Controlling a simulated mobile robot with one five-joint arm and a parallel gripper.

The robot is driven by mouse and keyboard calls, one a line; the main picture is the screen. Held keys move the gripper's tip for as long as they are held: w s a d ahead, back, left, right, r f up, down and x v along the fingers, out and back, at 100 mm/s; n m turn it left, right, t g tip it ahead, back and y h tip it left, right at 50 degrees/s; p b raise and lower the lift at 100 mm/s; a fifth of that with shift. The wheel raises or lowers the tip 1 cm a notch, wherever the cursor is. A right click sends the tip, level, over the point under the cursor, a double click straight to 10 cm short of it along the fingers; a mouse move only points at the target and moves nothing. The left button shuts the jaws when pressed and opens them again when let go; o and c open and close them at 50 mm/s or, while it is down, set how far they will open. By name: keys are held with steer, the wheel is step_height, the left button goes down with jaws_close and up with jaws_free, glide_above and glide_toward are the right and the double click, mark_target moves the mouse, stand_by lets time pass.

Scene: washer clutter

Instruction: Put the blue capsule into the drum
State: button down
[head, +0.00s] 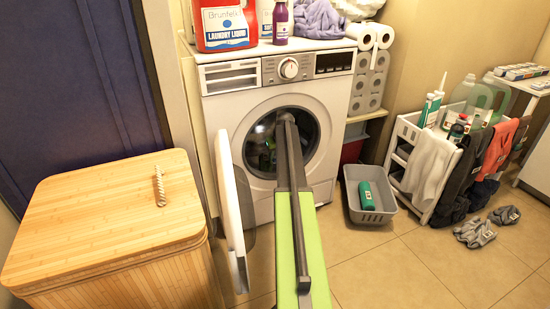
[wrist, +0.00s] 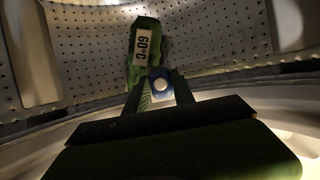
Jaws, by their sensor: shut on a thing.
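The blue capsule (wrist: 160,84), blue with a white surround, sits between the fingertips of my gripper (wrist: 158,96) in the wrist view. My gripper is shut on it. The drum's perforated metal wall (wrist: 215,45) fills the upper part of that view, so the capsule is at or inside the drum. In the head view my arm reaches into the round opening of the washer (head: 331,99), and my gripper and the capsule cannot be made out there. The washer door (head: 229,190) stands open to the left.
A green item labelled 60°C (wrist: 145,45) lies in the drum just beyond the capsule. A grey basket (head: 385,211) with a green roll-shaped thing (head: 366,195) stands on the floor at right. A wooden hamper (head: 105,215) is at left. Grey socks (head: 474,232) lie on the floor.

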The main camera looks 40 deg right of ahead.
steer(key=shift+w+d+f+b, duration=0.2)
steer(key=shift+w+f+b, duration=0.35)
steer(key=shift+f+b, duration=0.25)
steer(key=c, duration=1.1)
jaws_free()
steer(key=shift+o, duration=0.2)
steer(key=s+a+r+p, duration=0.1)
steer(key=s+a, duration=0.3)
steer(key=s, duration=0.7)
steer(key=shift+s+a, duration=0.3)
steer(key=shift+a, duration=0.05)
